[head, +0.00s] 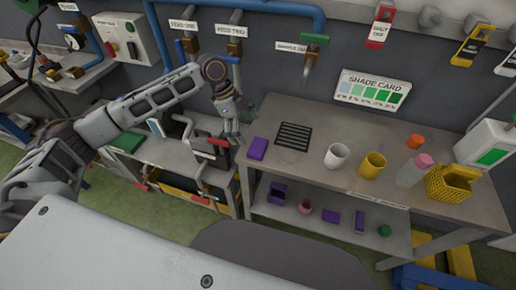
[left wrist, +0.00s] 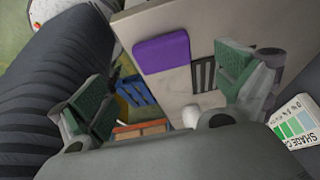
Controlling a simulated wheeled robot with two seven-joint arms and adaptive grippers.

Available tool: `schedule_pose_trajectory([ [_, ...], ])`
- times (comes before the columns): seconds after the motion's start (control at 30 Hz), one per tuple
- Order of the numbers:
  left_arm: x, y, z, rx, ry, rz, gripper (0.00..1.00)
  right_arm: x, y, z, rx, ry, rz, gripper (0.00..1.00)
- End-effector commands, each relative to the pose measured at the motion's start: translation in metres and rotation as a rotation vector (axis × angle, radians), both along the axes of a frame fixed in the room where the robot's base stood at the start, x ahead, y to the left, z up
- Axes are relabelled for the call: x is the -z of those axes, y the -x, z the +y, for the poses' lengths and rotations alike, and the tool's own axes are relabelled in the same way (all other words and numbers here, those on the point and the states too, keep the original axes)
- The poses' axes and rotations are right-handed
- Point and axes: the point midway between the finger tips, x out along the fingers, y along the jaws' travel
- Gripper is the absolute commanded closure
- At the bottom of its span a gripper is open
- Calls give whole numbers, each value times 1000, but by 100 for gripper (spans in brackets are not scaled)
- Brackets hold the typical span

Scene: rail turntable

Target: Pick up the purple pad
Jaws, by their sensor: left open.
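A flat purple pad (head: 258,148) lies on the grey table (head: 330,175), near its left edge, beside a black slotted grate. It also shows in the left wrist view (left wrist: 160,52), apart from both fingers. My left gripper (head: 235,128) hangs just left of and above the pad, by the table's left edge. In the left wrist view its green-lined fingers (left wrist: 165,95) stand wide apart with nothing between them held. The head view hides part of the fingers. My right gripper is in neither view.
The black grate (head: 294,136), a white cup (head: 336,157), a yellow cup (head: 373,165) and a yellow basket (head: 450,184) stand on the table. Other purple items, including a box (head: 278,191), are on the lower shelf. A side bench (head: 165,155) adjoins on the left.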

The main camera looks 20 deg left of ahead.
Motion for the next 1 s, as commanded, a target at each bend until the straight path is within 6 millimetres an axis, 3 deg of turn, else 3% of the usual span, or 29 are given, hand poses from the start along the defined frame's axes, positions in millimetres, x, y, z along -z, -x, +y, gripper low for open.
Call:
schedule_pose_trajectory([
  [0.2, 23, 1, -10, 1, 0, 2, 0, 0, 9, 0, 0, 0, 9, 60],
  [0.4, 29, 0, -12, 0, -1, 0, 0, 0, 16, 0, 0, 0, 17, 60],
  [0.77, 31, 0, -14, 0, 0, 0, 0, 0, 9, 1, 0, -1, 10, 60],
  [1.0, 48, -2, -27, 2, 0, 1, 0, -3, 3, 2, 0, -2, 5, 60],
])
